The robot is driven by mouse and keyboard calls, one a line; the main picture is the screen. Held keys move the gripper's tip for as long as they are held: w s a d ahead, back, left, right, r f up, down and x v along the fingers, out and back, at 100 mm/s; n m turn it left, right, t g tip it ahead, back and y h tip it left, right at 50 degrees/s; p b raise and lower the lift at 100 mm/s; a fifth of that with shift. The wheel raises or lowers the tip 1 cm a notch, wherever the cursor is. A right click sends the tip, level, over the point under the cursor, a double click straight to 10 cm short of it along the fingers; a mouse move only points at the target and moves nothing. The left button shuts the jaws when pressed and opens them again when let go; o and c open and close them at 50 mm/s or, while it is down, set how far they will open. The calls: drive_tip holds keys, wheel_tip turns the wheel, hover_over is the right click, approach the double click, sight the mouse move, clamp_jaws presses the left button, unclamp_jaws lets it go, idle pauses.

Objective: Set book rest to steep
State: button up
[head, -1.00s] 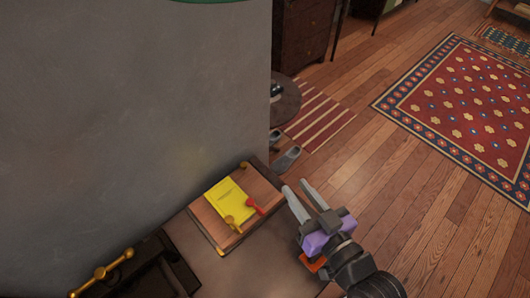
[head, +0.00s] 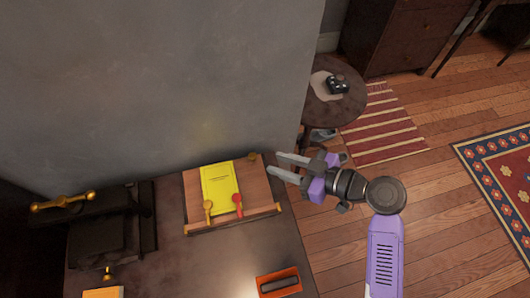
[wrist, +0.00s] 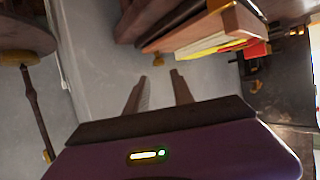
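The wooden book rest (head: 256,190) stands on the dark table top, with a yellow book (head: 221,182) leaning on its board. A brass clip (head: 208,207) and a red clip (head: 238,203) stand at the book's lower edge. A brass knob (head: 252,157) shows at the board's upper right corner. My gripper (head: 273,164) is open and empty, its fingers pointing left beside that corner. In the wrist view the open fingers (wrist: 158,75) point toward the grey wall, with the book rest (wrist: 225,24) edge-on above and right. I cannot tell the rest's angle setting.
A black device with a brass handle (head: 62,200) stands left on the table. An orange-rimmed dark block (head: 278,283) lies at the front. A grey wall (head: 150,80) rises behind. A round side table (head: 345,105) stands behind my arm.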

sight(254, 156)
drive_tip(key=shift+p+x, duration=0.35)
drive_tip(key=shift+x, duration=3.55)
drive_tip(key=shift+c, duration=0.3)
clamp_jaws()
